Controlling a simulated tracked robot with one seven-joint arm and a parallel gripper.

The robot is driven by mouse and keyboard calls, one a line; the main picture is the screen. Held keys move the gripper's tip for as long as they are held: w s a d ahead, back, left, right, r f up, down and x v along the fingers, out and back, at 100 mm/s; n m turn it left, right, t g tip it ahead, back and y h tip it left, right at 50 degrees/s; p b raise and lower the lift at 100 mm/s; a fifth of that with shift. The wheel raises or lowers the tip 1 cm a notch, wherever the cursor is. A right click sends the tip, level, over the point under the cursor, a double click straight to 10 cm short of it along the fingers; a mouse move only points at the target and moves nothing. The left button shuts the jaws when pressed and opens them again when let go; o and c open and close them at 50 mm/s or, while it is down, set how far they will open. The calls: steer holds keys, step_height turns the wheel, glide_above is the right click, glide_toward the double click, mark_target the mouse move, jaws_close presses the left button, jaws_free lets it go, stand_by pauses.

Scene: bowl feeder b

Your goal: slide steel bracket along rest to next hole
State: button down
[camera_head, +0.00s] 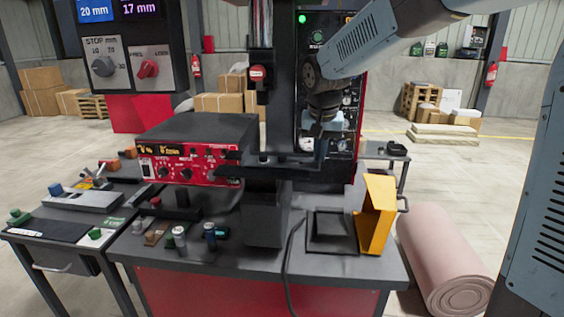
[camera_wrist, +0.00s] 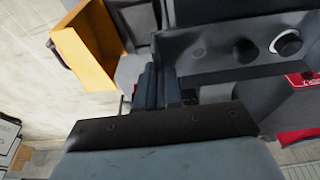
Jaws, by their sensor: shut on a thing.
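My gripper (camera_head: 320,148) reaches down from the upper right to the right end of a dark horizontal bar (camera_head: 280,161) on the machine, seemingly the rest. My gripper is shut on the steel bracket, but the bracket is hard to make out between the fingers and the dark surroundings. Its holes and its contact with the rest cannot be told.
A panel shows 20 mm and 17 mm above a stop dial (camera_head: 104,65) and a red knob (camera_head: 148,69). A red-fronted control box (camera_head: 188,166) stands left of the column. A yellow bin (camera_head: 376,215) and a black square tray (camera_head: 330,233) stand below my gripper.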

steer(key=shift+a, duration=2.35)
stand_by(0.3)
steer(key=c, duration=1.2)
jaws_free()
steer(key=v, duration=0.2)
steer(key=w+v, duration=0.1)
steer(key=v, duration=0.3)
steer(key=shift+w+r, duration=0.3)
steer(key=shift+r, duration=0.3)
steer(key=shift+d, duration=0.1)
